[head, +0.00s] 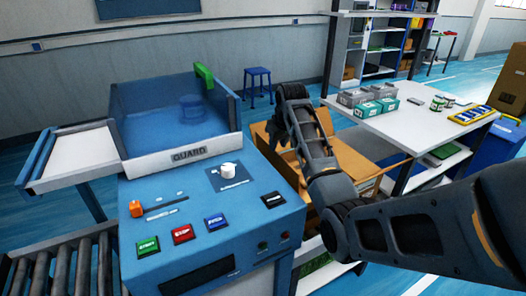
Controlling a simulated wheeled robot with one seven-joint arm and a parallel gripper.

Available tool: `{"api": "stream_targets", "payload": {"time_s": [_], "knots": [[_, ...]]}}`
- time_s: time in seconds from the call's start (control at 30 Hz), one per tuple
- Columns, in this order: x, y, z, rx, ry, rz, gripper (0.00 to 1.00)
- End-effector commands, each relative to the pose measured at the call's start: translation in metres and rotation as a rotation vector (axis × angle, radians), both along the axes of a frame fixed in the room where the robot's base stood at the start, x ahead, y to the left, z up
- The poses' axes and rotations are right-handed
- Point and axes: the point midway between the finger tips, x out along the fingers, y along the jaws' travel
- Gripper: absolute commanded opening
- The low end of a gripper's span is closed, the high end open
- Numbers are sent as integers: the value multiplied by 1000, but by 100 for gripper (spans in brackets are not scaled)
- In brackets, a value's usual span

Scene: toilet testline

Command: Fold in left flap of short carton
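An open brown carton (364,165) stands right of the blue machine, largely hidden behind my arm. A flap (261,130) spreads outward at its left side, and another part of the cardboard rises at the back. My arm reaches in from the right and crosses over the carton. My gripper (277,142) appears as a dark shape at the carton's left side, close to the left flap. Whether it touches the flap cannot be told. Its fingers are too small and dark to show whether they are open or shut.
A blue machine (178,272) with coloured buttons and a guard (190,152) stands at left, close beside the carton. A white table (420,128) with small boxes and cans is at right. A roller conveyor (60,268) lies at lower left. A blue stool (258,72) stands behind.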

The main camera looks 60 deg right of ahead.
Motion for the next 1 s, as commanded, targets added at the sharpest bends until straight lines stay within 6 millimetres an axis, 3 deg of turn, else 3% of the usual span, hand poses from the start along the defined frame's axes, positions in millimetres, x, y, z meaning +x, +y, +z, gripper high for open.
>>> {"api": "stream_targets", "payload": {"time_s": [0.5, 0.93, 1.0], "knots": [[19, -17, -61, 2, 1, 0, 33], [22, -20, -70, 1, 1, 0, 33], [22, -20, -70, 1, 1, 0, 27]]}}
